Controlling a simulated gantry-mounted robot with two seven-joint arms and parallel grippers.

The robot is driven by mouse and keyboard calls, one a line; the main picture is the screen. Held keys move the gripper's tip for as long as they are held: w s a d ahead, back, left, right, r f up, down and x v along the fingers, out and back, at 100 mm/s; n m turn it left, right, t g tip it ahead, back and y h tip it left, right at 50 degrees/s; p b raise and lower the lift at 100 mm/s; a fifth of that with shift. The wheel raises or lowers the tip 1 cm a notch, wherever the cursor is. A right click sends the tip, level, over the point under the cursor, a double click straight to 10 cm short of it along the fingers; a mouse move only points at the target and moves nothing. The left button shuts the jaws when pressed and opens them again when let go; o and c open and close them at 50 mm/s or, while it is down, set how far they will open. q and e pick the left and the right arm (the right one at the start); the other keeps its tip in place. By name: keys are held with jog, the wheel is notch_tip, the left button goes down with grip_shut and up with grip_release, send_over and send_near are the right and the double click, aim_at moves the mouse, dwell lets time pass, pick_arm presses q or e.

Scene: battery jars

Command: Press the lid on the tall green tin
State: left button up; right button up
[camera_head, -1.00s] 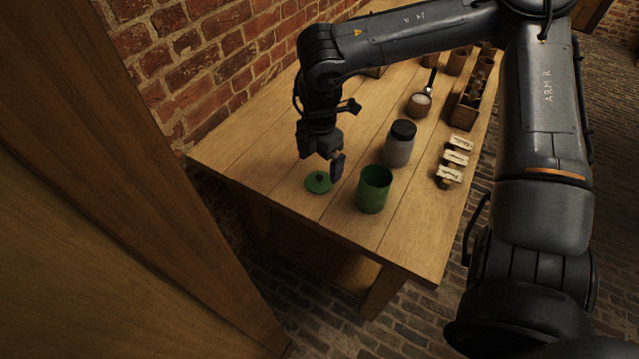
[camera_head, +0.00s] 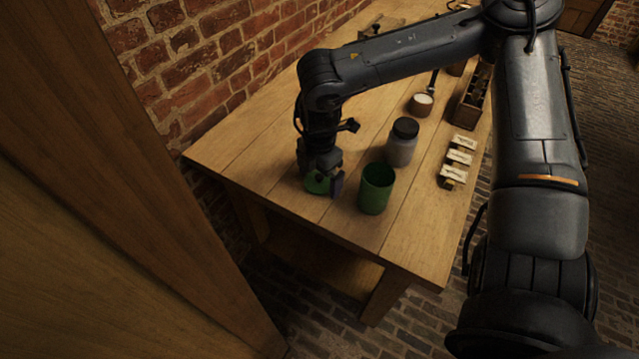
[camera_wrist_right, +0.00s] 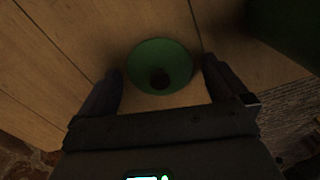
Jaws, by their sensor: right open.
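The tall green tin (camera_head: 376,189) stands upright and open-topped near the table's front edge. Its round green lid (camera_head: 316,185) lies flat on the table to the left of the tin, partly hidden by my right gripper (camera_head: 322,186). The fingers are open and apart from the knob. A dark green shape at the upper right of that view looks like the tin (camera_wrist_right: 292,25). My left gripper is not in view.
A grey jar with a black lid (camera_head: 402,143) stands just behind the tin. Label cards (camera_head: 458,158), a small jar of white stuff (camera_head: 421,104) and a wooden rack (camera_head: 469,107) stand further right and back. The table (camera_head: 240,165) is clear left of the lid.

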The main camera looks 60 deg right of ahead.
aim_at(319, 176)
jog(key=shift+c, duration=0.2)
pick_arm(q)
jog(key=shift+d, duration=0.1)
pick_arm(e)
jog(key=c, duration=1)
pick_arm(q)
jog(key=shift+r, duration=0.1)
pick_arm(e)
jog(key=shift+r, duration=0.1)
pick_arm(q)
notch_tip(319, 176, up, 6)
jog(key=p, duration=0.6)
pick_arm(e)
notch_tip(319, 176, up, 18)
jog(key=shift+f, duration=0.1)
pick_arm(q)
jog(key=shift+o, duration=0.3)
